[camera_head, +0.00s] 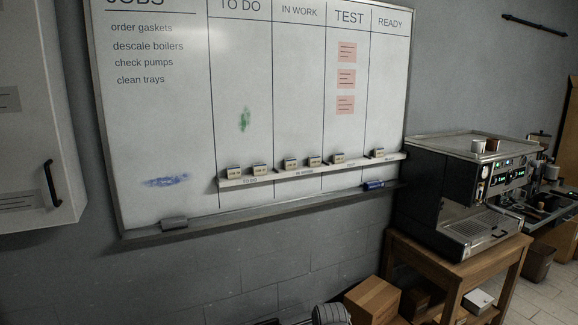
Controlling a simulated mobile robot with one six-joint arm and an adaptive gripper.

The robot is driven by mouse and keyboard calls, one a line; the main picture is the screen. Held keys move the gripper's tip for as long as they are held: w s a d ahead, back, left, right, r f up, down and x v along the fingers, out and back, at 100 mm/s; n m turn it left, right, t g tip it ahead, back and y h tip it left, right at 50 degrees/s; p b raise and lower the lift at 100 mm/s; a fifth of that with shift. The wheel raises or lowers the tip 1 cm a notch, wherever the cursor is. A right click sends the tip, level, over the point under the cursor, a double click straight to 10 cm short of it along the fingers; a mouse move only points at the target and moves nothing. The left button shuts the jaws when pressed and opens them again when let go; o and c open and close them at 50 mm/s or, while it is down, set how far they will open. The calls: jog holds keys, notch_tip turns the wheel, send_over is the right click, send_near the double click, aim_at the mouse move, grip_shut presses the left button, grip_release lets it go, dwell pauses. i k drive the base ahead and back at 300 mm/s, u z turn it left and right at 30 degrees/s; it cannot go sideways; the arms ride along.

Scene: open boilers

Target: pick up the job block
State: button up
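Several small pale job blocks with dark tops and printed labels stand on a narrow white ledge (272,178) across the lower whiteboard. Two are over the TO DO label: a left block (233,172) and a right block (259,170). Two are in the IN WORK part: a left block (290,164) and a right block (314,161). One block (338,158) stands under TEST and one block (378,153) under READY. Their printing is too small to read. I cannot tell which one is the task's job block.
A coffee machine (460,185) stands on a wooden table (440,265) at right. A wooden box (372,300) is below. A white cabinet (25,130) is at left.

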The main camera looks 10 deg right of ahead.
aim_at(290, 164)
jog(key=z, duration=0.05)
jog(key=i, duration=0.95)
jog(key=u, duration=0.05)
